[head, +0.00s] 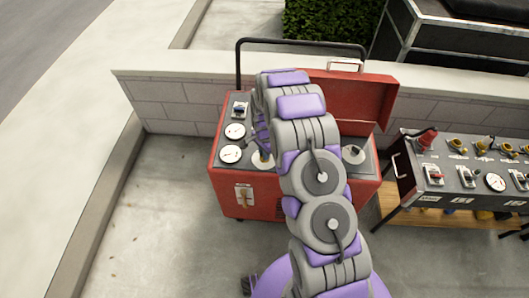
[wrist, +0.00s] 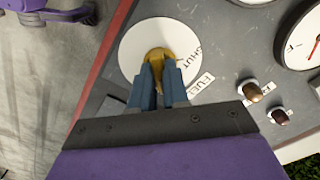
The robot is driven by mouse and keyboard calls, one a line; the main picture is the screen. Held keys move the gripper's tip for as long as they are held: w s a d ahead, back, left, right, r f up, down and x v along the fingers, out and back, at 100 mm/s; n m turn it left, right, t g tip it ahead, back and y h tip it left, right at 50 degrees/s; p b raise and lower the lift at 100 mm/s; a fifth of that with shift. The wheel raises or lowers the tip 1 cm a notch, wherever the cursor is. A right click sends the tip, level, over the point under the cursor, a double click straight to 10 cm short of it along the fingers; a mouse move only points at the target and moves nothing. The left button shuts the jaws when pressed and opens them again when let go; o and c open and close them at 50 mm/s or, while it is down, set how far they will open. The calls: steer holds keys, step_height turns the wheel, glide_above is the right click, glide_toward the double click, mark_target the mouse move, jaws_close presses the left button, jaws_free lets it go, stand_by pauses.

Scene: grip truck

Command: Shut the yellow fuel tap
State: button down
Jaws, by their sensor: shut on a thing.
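The yellow fuel tap (wrist: 159,57) sits on a round white plate (wrist: 135,45) marked "SHUT", with a "FUEL" label (wrist: 200,85) beside it, in the wrist view. My gripper (wrist: 160,75) has its two blue-grey fingers closed on the tap's handle, one on each side. The part of the handle between the fingers is partly hidden. In the head view my arm covers much of the red machine (head: 228,190), and a bit of the white plate (head: 262,161) shows left of the arm.
Gauges (head: 230,154) and a switch (head: 239,109) are on the machine's panel at left. Its red lid (head: 350,97) stands raised. A second control table (head: 455,178) stands to the right. A low block wall (head: 180,105) runs behind. The concrete floor at left is clear.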

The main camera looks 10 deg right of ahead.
steer(key=shift+r+n+p, duration=0.1)
steer(key=shift+n+p, duration=0.2)
steer(key=n+p, duration=0.2)
steer(key=n, duration=0.1)
steer(key=shift+r, duration=0.1)
steer(key=n+p, duration=0.3)
steer(key=n, duration=0.2)
steer(key=shift+n, duration=0.3)
steer(key=n+p, duration=0.1)
steer(key=n, duration=0.3)
steer(key=shift+w, duration=0.1)
steer(key=shift+n, duration=2.2)
steer(key=c, duration=1.1)
jaws_free()
